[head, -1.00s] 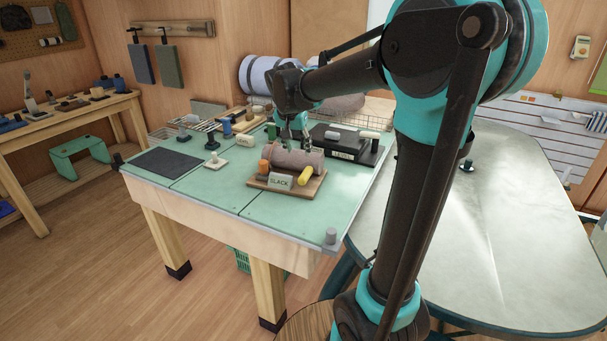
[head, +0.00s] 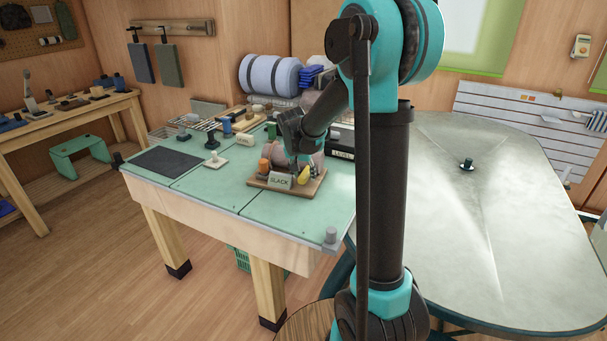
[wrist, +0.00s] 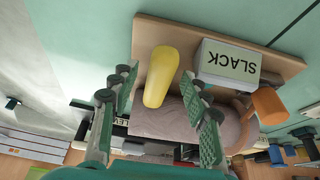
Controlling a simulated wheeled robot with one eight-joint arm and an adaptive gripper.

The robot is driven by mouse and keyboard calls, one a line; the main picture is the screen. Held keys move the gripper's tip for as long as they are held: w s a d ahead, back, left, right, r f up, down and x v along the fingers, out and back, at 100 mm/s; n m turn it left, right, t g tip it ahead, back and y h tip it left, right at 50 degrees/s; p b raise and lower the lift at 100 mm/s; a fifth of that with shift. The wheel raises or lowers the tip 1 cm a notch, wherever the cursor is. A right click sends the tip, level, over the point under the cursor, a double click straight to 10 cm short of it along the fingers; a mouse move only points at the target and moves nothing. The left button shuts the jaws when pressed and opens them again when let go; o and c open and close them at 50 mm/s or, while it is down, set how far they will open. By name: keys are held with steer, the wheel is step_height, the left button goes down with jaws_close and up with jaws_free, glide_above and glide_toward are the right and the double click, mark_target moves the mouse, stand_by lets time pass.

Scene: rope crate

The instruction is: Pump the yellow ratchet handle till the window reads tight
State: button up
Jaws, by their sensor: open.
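The yellow ratchet handle (wrist: 161,76) stands out from a wooden base board (wrist: 160,28) in the wrist view. It also shows in the head view (head: 304,175), partly behind my gripper. A brownish roll (wrist: 165,122) lies on the board behind the handle. An orange knob (wrist: 269,105) is by the block. My gripper (wrist: 160,95) is open, with one finger on each side of the yellow handle in the wrist view. I cannot tell whether either finger touches it.
The board rests on a green-topped bench (head: 220,192). A black unit marked LEVEL (head: 342,154) stands behind at the right. A white cylinder (head: 246,140), a dark mat (head: 167,162) and small tools lie to the left. A large pale table (head: 470,220) is at the right.

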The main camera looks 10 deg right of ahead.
mark_target(306, 171)
jaws_close()
stand_by(0.3)
steer(key=shift+w+r, duration=0.1)
steer(key=shift+w+d+r+g+y, duration=0.3)
steer(key=shift+w+r+g+y, duration=0.3)
steer(key=shift+g, duration=0.5)
steer(key=shift+w+d+r+g+y, duration=0.2)
steer(key=shift+w+r+g+y, duration=0.15)
steer(key=shift+g, duration=0.25)
steer(key=shift+w+d+r+g+y, duration=0.2)
steer(key=shift+r+g+y, duration=0.15)
steer(key=shift+g, duration=0.25)
steer(key=shift+w+d+r+g+y, duration=0.25)
steer(key=shift+w+g+y, duration=0.2)
steer(key=shift+g, duration=0.25)
steer(key=shift+w+d+r+g+y, duration=0.2)
steer(key=shift+w+g+y, duration=0.2)
steer(key=shift+g, duration=0.3)
steer(key=shift+w+d+r+g+y, duration=0.15)
steer(key=shift+w+d+g+y, duration=0.15)
steer(key=shift+w+g, duration=0.3)
jaws_free()
